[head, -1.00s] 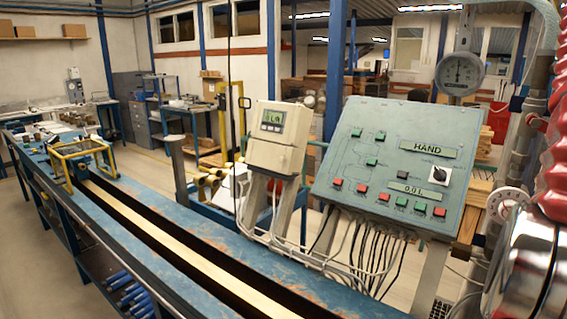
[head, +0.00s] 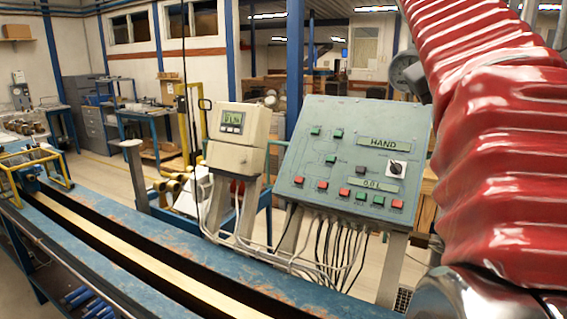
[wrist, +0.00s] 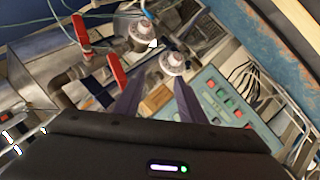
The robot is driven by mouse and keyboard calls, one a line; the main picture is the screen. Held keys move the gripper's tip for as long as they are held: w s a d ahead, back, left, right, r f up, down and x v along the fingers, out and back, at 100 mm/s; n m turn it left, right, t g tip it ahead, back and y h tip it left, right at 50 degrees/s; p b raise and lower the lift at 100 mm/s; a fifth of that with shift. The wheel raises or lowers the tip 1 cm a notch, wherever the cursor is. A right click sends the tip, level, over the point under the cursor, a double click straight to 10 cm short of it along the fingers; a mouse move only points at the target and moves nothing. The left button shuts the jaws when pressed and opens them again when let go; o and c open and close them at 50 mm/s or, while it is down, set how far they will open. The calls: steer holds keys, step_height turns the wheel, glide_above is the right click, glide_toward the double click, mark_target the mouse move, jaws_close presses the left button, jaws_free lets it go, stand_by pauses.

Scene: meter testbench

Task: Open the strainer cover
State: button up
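I cannot pick out the strainer cover for certain in either view. In the wrist view, my gripper (wrist: 160,82) shows as two dark fingers, apart, with nothing visibly held between them. Beyond the fingertips are two pale round fittings, one at the upper middle (wrist: 143,36) and one a little right of centre (wrist: 173,64). Two red levers, an upper one (wrist: 81,33) and a lower one (wrist: 117,72), stand by the pipework (wrist: 72,84) to the left. My gripper is not visible in the head view.
A green control panel (head: 308,151) stands right of centre, beside a pale meter box (head: 237,138). A long blue bench (head: 130,220) with a channel runs across the front. A large red ribbed sleeve (head: 485,130) covers the right side. Cables hang below the panel.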

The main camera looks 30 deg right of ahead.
steer(key=w+a+f+n+t+y, duration=0.2)
steer(key=w+a+f, duration=0.1)
steer(key=a+f, duration=0.55)
steer(key=w+a+f+n+t+y, duration=0.1)
steer(key=w+a+f+n+t, duration=0.15)
steer(key=a+f, duration=0.6)
steer(key=s+a+f+y, duration=0.2)
steer(key=a+f, duration=0.8)
steer(key=s+a+f+y, duration=0.3)
steer(key=a+f, duration=0.6)
steer(key=a, duration=0.1)
steer(key=shift+s+f+n+t, duration=0.35)
steer(key=shift+n, duration=0.1)
steer(key=shift+a, duration=0.1)
steer(key=shift+c, duration=0.7)
steer(key=shift+a, duration=0.1)
